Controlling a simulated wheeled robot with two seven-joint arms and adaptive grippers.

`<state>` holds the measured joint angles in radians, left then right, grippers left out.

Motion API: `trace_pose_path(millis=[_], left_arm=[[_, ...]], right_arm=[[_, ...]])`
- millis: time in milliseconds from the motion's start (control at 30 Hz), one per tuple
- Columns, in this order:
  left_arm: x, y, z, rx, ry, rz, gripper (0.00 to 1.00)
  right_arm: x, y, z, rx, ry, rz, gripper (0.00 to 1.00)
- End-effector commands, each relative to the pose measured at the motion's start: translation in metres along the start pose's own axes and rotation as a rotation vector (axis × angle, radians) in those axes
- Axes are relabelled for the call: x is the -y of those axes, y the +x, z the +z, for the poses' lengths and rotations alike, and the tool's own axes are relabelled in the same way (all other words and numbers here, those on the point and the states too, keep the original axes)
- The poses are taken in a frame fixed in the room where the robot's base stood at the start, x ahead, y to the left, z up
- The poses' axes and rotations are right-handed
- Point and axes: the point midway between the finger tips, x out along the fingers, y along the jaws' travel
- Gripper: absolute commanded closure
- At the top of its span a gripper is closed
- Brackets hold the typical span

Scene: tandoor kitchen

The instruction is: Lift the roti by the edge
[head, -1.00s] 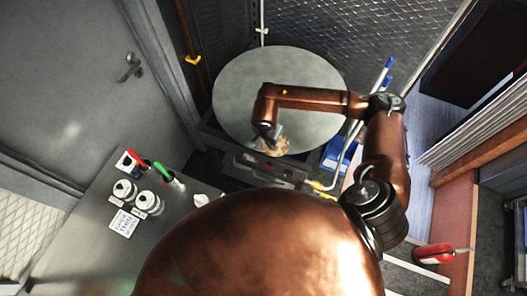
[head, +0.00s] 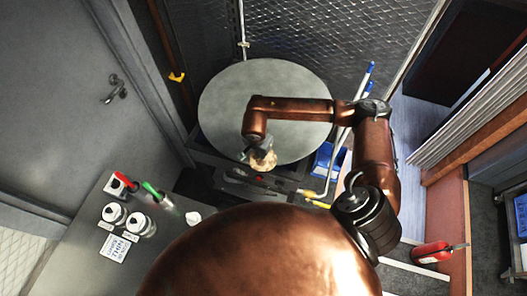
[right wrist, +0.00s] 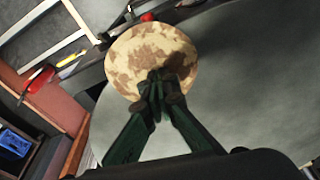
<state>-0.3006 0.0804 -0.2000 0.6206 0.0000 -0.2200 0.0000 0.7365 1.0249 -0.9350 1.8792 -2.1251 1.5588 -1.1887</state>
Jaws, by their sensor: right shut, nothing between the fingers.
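The roti (head: 263,160) is a pale round flatbread with brown patches. It lies at the near rim of the large grey round griddle (head: 290,85), and part of it is hidden by my gripper in the head view. In the right wrist view the roti (right wrist: 142,48) shows almost whole, and its far side seems to reach past the griddle's rim. My right gripper (right wrist: 163,85) is shut and empty, with its dark fingertips over the part of the roti nearest the wrist. I cannot tell whether they touch it. My left gripper is not in view.
A steel counter (head: 70,215) at left holds two white jars (head: 125,218), red-handled and green-handled tools and a printed card (head: 115,248). Blue-tipped rods (head: 362,85) and a blue bin (head: 330,160) stand right of the griddle. A red extinguisher (head: 432,252) is at lower right.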

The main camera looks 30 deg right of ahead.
Motion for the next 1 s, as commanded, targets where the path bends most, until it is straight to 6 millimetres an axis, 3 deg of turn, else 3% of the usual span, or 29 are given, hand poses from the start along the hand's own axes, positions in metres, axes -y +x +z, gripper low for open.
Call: trace_pose_path(millis=[67, 333, 533, 700, 1000], left_arm=[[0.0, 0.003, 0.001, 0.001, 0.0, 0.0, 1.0], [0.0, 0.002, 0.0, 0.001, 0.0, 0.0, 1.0], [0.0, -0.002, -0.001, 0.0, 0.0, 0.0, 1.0], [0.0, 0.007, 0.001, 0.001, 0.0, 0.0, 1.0], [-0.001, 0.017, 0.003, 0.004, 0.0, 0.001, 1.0]], right_arm=[[-0.002, 0.003, 0.008, 0.006, -0.004, 0.005, 1.0], [-0.003, 0.002, 0.008, 0.007, -0.003, 0.008, 1.0], [-0.002, -0.012, 0.004, 0.004, -0.003, 0.005, 1.0], [-0.004, -0.008, 0.005, 0.008, -0.004, 0.012, 1.0], [-0.003, -0.021, 0.068, 0.01, -0.01, 0.007, 1.0]])
